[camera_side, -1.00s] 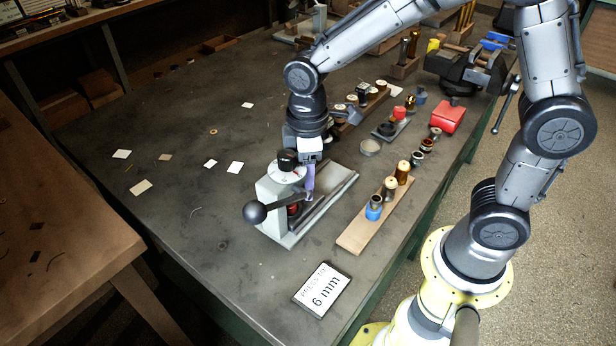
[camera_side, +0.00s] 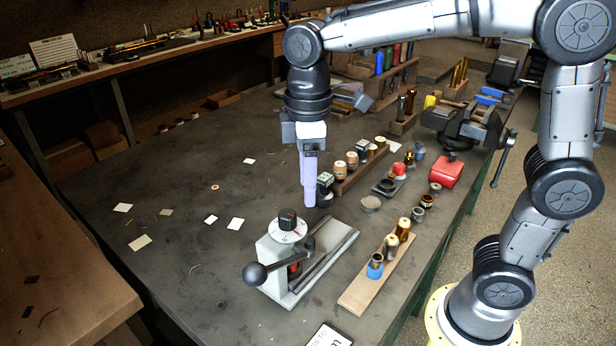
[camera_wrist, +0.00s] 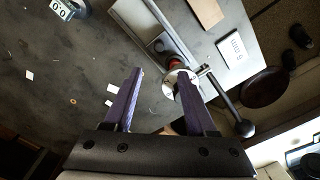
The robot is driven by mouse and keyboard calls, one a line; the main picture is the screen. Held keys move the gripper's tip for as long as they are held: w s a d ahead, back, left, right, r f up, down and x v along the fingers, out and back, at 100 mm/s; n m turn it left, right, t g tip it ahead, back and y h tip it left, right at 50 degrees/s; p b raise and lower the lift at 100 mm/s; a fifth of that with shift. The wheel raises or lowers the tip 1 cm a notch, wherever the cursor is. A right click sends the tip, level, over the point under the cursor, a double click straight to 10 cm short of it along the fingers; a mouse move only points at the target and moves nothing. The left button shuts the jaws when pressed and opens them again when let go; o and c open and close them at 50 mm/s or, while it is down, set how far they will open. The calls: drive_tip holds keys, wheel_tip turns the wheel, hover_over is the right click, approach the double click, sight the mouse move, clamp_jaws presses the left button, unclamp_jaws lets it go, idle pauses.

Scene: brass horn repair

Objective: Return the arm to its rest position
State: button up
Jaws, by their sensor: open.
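My gripper (camera_side: 310,204) hangs above the dark workbench (camera_side: 190,265), pointing down, just behind the grey lever press. In the wrist view my gripper (camera_wrist: 155,82) has its two purple fingers spread apart with nothing between them. The press (camera_side: 285,252) has a black knob, a white dial and a lever with a black ball. It also shows in the wrist view (camera_wrist: 165,30), past the fingertips. The fingers look clear of the press and the bench.
Wooden strips with small fittings stand right of the press, the nearest one (camera_side: 365,290) at front. A red box (camera_side: 446,174) and a vise (camera_side: 465,122) lie farther right. A sign card (camera_side: 328,337) lies in front.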

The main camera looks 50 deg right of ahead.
drive_tip(key=shift+r, duration=0.25)
drive_tip(key=s+d+r+m+t, duration=0.35)
drive_tip(key=s+d, duration=0.25)
drive_tip(key=s, duration=0.3)
drive_tip(key=s+d+f+m+t, duration=0.2)
drive_tip(key=s+f+m, duration=0.3)
drive_tip(key=s, duration=0.1)
drive_tip(key=shift+s+d+f, duration=0.2)
drive_tip(key=shift+s+d, duration=0.05)
drive_tip(key=shift+s, duration=0.1)
